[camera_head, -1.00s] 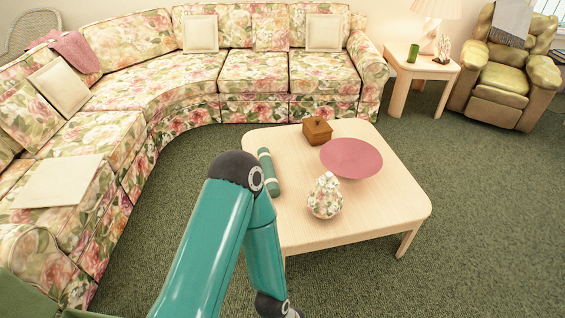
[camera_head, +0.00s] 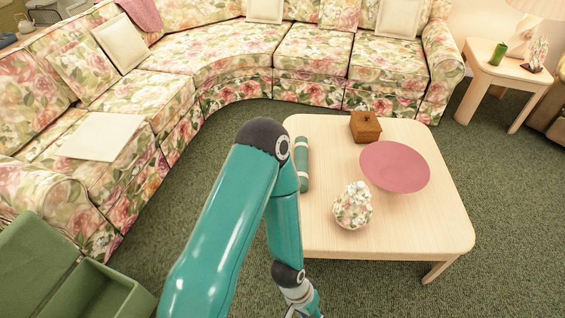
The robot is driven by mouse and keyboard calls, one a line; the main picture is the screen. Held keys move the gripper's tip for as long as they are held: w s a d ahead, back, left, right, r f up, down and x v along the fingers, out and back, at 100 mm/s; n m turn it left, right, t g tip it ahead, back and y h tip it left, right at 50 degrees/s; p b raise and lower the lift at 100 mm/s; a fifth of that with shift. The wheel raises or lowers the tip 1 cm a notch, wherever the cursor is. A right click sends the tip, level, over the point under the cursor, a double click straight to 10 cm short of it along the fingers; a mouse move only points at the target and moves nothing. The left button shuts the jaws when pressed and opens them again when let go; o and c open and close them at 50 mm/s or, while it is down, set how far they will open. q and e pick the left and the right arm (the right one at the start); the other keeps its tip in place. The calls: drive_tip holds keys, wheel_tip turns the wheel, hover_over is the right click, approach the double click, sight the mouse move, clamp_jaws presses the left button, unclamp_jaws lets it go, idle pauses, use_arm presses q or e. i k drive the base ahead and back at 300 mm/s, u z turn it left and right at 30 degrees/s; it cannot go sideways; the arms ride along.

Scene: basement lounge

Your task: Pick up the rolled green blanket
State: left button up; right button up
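A green roll with pale bands (camera_head: 302,165), which matches the rolled green blanket, lies along the left edge of the pale wooden coffee table (camera_head: 420,235). Part of the roll's right-hand view is clear, and my teal arm's elbow stands close in front of its left side in the picture. My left gripper (camera_head: 304,312) hangs at the bottom edge, below the table's near left corner and apart from the roll. It is mostly cut off, so its opening cannot be told. My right gripper is not in view.
A wooden box (camera_head: 365,126), a pink dish (camera_head: 395,167) and a floral vase (camera_head: 352,206) stand on the table. A floral sectional sofa (camera_head: 230,50) curves behind and left. An open green box (camera_head: 95,290) is at lower left. Carpet lies clear at right.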

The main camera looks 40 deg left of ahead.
sight(301, 159)
drive_tip(key=z, duration=1.3)
drive_tip(key=i, duration=0.15)
drive_tip(key=u, duration=3.5)
drive_tip(key=i, duration=1)
drive_tip(key=z, duration=0.25)
